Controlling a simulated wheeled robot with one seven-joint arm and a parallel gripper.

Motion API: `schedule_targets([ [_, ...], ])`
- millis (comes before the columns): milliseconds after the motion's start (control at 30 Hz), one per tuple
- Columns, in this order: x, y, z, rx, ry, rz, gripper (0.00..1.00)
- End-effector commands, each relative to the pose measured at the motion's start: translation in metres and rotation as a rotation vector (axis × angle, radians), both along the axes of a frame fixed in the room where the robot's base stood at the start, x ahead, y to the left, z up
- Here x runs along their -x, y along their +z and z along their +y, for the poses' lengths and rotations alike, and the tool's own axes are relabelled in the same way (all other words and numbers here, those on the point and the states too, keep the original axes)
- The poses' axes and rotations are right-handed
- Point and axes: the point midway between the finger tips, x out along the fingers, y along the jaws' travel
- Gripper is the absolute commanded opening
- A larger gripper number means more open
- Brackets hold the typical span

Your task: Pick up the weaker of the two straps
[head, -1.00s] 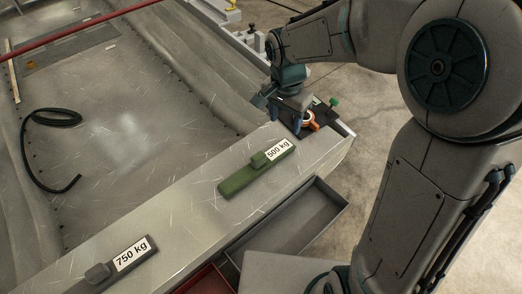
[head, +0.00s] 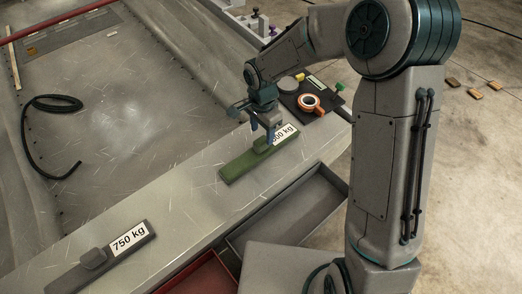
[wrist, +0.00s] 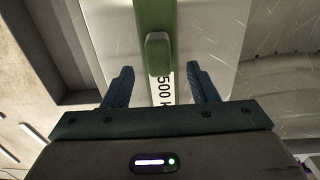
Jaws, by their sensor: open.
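The green strap (head: 255,162), labelled 500 kg, lies on the metal ledge with a raised green block on it. It also shows in the wrist view (wrist: 153,18), running up the middle, its label partly out of sight at my gripper's edge. The grey strap (head: 97,262), labelled 750 kg, lies at the lower left of the ledge. My gripper (head: 263,137) is over the label end of the green strap in the head view. In the wrist view its two blue fingers (wrist: 158,84) are open, one to each side of the strap, with nothing between them gripped.
A dark mat (head: 315,95) with an orange-rimmed ring (head: 308,102) lies at the ledge's far end. A grey open tray (head: 290,215) and a red one (head: 205,277) sit beside the ledge. A black hose (head: 32,140) lies in the hull at left.

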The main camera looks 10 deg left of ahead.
Motion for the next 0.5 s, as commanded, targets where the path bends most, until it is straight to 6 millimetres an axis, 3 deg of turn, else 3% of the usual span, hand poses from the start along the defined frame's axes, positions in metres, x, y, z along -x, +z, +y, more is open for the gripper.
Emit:
schedule_targets([
  [300, 0.004, -0.044, 0.001, 0.001, 0.001, 0.002, 0.53],
  [500, 0.004, -0.050, 0.002, 0.000, 0.000, 0.000, 0.53],
])
